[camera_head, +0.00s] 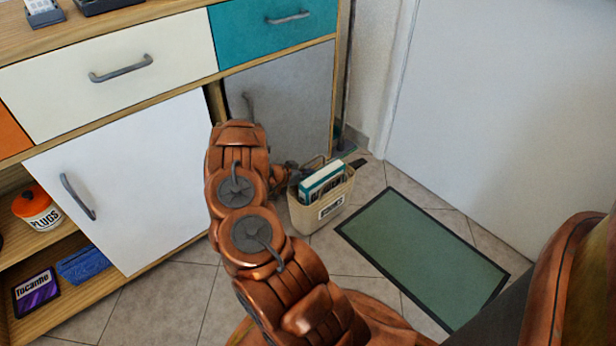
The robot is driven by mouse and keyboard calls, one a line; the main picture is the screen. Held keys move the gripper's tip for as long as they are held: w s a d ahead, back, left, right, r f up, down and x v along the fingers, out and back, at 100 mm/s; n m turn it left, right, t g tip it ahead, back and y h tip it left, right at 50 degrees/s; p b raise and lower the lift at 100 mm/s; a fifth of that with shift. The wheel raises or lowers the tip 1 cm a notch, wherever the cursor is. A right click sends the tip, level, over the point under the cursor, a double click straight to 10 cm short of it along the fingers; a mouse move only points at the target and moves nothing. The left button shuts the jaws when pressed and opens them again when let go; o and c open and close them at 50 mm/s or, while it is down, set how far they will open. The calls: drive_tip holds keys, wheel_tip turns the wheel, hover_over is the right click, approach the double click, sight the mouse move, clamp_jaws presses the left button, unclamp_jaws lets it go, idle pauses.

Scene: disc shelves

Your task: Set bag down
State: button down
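A beige bag (322,208) with a dark-lettered label stands upright, close to the floor, in front of the grey cabinet door. I cannot tell whether its base touches the tiles. A teal-and-white boxed item (322,180) and darker items stick out of its top. My gripper (299,174) is at the bag's upper left rim, mostly hidden behind my copper arm and small in view. I cannot tell whether its fingers are closed on the bag or its handle.
A green mat (424,256) with a dark border lies on the tiled floor right of the bag. The cabinet's white door (130,185) stands at left, beside open shelves with a plugs jar (37,207) and a purple box (37,292). A white door (510,110) is at right.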

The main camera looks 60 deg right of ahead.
wheel_tip(320, 180, down, 3)
drive_tip(key=shift+w+f+b, duration=0.1)
drive_tip(key=shift+b, duration=0.75)
drive_tip(key=c, duration=1.3)
unclamp_jaws()
drive_tip(key=shift+f, duration=0.15)
drive_tip(key=shift+p+v, duration=2.25)
drive_tip(key=shift+v, duration=3.8)
